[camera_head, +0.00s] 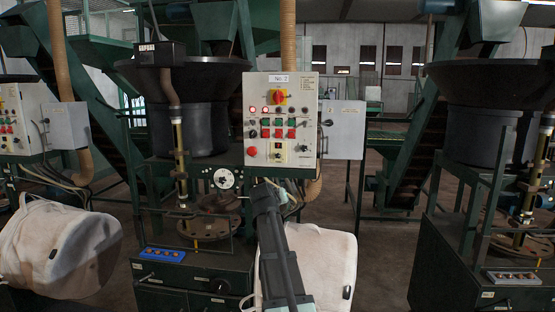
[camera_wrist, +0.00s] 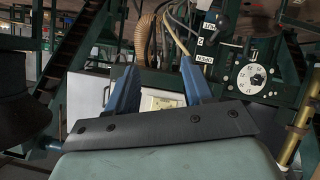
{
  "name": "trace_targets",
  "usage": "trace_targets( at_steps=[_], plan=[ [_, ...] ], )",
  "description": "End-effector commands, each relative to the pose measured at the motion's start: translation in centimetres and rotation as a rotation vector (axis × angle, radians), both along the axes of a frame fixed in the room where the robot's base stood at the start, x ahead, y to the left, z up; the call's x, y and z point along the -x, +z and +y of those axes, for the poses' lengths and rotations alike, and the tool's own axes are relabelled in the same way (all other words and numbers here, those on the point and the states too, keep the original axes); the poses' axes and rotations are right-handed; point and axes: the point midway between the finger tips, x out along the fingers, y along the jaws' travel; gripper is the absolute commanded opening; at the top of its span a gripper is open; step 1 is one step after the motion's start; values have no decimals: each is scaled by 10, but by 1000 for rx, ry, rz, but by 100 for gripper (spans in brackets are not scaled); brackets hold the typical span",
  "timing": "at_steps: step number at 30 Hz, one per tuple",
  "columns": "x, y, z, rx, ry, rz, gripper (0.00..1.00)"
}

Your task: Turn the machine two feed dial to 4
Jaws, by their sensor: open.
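The feed dial (camera_head: 223,178) is a small white round face with a dark centre knob on the front of machine two, below and left of its control panel (camera_head: 281,119) labelled No.2. In the wrist view the dial (camera_wrist: 251,79) is right of my gripper, with marks around its rim and a black knob in the middle. The number it points to is too small to read. My gripper (camera_wrist: 158,75) is open, its two blue fingers apart with nothing between them. In the head view my gripper (camera_head: 270,187) is right of the dial, apart from it; its fingertips are hard to make out.
A white bulk bag (camera_head: 325,262) is behind my arm, and another bag (camera_head: 58,248) is at left. A blue button box (camera_head: 162,255) sits on machine two's lower ledge. A vertical brass-coloured pipe (camera_head: 180,150) stands left of the dial. Cables hang near the panel.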

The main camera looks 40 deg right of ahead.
Motion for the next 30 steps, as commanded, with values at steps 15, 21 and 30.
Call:
trace_targets(
  at_steps=[15,21,30],
  plan=[
    [-56,114,-17,289,74,-385,52],
    [-60,114,-21,267,67,-409,52],
    [-84,114,-45,266,66,-406,52]
  ],
)
